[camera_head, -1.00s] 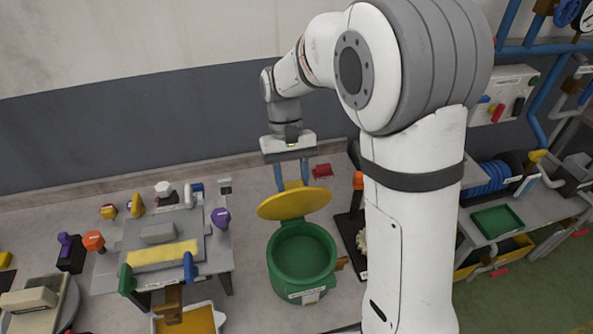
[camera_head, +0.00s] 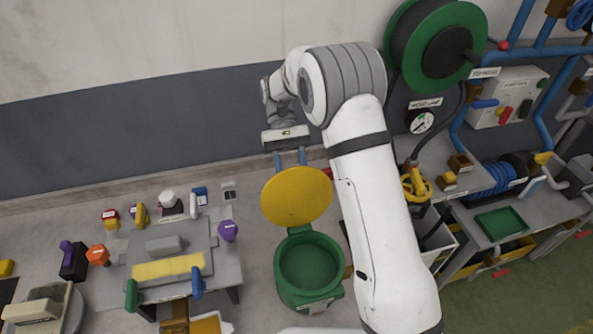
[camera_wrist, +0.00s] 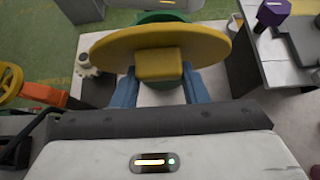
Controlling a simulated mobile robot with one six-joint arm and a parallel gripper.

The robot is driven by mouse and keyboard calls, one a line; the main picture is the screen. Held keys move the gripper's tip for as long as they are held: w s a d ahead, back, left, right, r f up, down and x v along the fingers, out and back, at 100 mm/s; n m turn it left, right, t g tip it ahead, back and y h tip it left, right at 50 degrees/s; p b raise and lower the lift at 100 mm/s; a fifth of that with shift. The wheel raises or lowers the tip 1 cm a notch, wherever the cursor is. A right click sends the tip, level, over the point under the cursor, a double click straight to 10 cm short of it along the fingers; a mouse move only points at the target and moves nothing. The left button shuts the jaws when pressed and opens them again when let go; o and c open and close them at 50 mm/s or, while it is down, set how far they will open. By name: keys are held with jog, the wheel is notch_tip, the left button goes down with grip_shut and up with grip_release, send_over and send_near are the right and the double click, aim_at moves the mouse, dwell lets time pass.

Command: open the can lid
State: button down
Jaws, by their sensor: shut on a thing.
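The green can (camera_head: 309,268) stands on the floor in the head view, its round mouth uncovered. Its yellow lid (camera_head: 297,196) is tilted up steeply at the can's back edge, its broad face toward the head camera. My gripper (camera_head: 290,158) is behind the lid, with its blue fingers partly hidden by it. In the wrist view, my gripper (camera_wrist: 160,90) has its blue fingers on either side of a yellow block on the lid (camera_wrist: 160,48) and is shut on it. Only a strip of the green can (camera_wrist: 160,17) shows beyond the lid there.
A grey workbench (camera_head: 222,262) with knobs and a yellow pad stands left of the can. My arm passes close on the can's right. A yellow valve wheel (camera_head: 416,186), a hose reel (camera_head: 436,50) and shelves are farther right. The wall is behind my gripper.

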jog(key=shift+s+f, duration=0.1)
jog(key=shift+f, duration=0.1)
jog(key=c, duration=1.2)
grip_release()
jog(key=o, duration=0.4)
jog(key=shift+r, duration=0.15)
jog(key=shift+c, duration=0.2)
